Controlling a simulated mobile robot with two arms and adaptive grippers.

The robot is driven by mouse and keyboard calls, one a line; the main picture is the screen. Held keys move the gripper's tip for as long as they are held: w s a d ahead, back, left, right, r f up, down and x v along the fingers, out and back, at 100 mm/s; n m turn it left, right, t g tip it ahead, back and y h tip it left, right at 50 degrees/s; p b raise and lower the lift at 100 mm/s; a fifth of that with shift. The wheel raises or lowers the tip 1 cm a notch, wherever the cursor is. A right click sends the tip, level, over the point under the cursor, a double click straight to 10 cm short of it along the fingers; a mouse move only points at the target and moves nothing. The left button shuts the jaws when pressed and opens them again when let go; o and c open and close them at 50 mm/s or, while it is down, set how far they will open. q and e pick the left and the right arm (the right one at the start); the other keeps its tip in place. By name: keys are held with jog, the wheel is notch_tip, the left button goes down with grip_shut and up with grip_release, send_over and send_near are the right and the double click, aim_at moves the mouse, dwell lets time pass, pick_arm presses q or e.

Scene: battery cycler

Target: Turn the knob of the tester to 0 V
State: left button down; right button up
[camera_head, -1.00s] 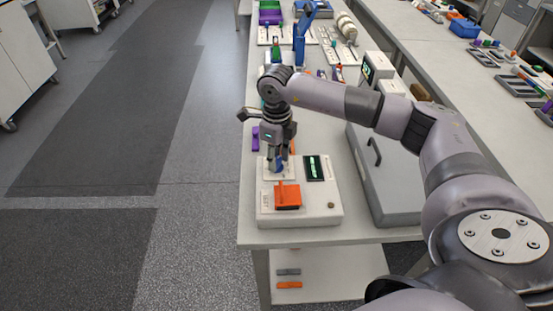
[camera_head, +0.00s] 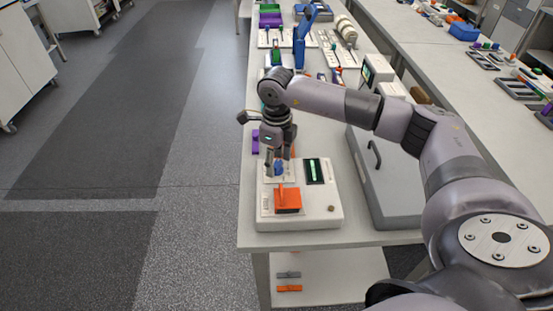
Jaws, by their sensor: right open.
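The tester (camera_head: 318,211) is a white box near the front left corner of the table. It has an orange part (camera_head: 288,200) at its front and a dark display with a green bar (camera_head: 315,171) at its back right. The blue knob (camera_head: 279,168) sits at its back left. My right gripper (camera_head: 279,162) points down just over the knob, with its fingers spread. Whether a finger touches the knob I cannot tell. The knob's pointer and scale are too small to read. My left gripper is out of view.
A grey case (camera_head: 385,185) with a dark handle stands right of the tester. A purple piece (camera_head: 255,141) lies behind it, near the table's left edge. A blue upright device (camera_head: 302,40) and racks stand farther back. The aisle on the left is clear.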

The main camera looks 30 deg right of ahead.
aim_at(276, 163)
notch_tip(276, 163, up, 12)
dwell(0.5)
dwell(0.4)
